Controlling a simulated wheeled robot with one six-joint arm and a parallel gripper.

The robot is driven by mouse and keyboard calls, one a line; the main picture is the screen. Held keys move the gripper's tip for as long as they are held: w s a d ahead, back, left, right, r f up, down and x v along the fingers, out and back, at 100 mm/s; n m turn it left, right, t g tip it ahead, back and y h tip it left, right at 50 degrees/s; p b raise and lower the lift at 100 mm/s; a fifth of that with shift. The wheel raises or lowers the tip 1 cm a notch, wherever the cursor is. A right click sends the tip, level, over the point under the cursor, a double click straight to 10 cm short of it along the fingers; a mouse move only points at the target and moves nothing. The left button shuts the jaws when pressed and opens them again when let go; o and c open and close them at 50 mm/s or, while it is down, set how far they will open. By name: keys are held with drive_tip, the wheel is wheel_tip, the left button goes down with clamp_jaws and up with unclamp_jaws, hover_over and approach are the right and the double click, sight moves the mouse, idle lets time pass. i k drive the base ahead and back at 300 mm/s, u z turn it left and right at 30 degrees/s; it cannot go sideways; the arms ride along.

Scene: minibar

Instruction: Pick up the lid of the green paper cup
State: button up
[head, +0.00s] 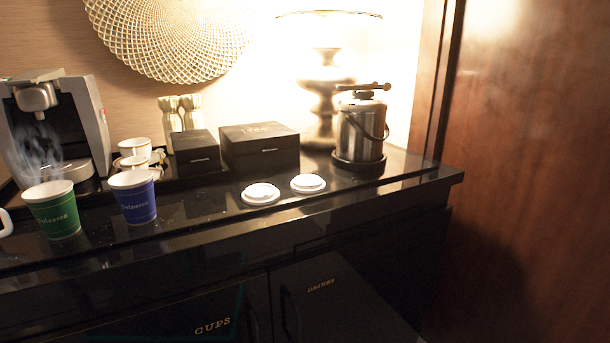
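A green paper cup (53,213) stands upright and open near the left end of the black counter, with steam rising above it. A blue paper cup (136,199) stands upright and open to its right. Two white lids lie flat on the counter to the right of the cups: a left lid (261,194) nearer the front edge and a right lid (308,183) slightly farther back. Both lids look alike, and I cannot tell which belongs to the green cup. My gripper is not in view.
A coffee machine (60,127) stands at the back left. White cups (134,147), two black boxes (259,146), a lamp (325,85) and a metal ice bucket (361,132) line the back. The counter (400,178) is clear right of the lids. A wooden panel (530,180) borders the right.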

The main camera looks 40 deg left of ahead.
sight(307, 184)
drive_tip(key=u, duration=0.4)
drive_tip(key=i, duration=0.6)
drive_tip(key=u, duration=1.2)
drive_tip(key=i, duration=0.5)
drive_tip(key=u, duration=0.55)
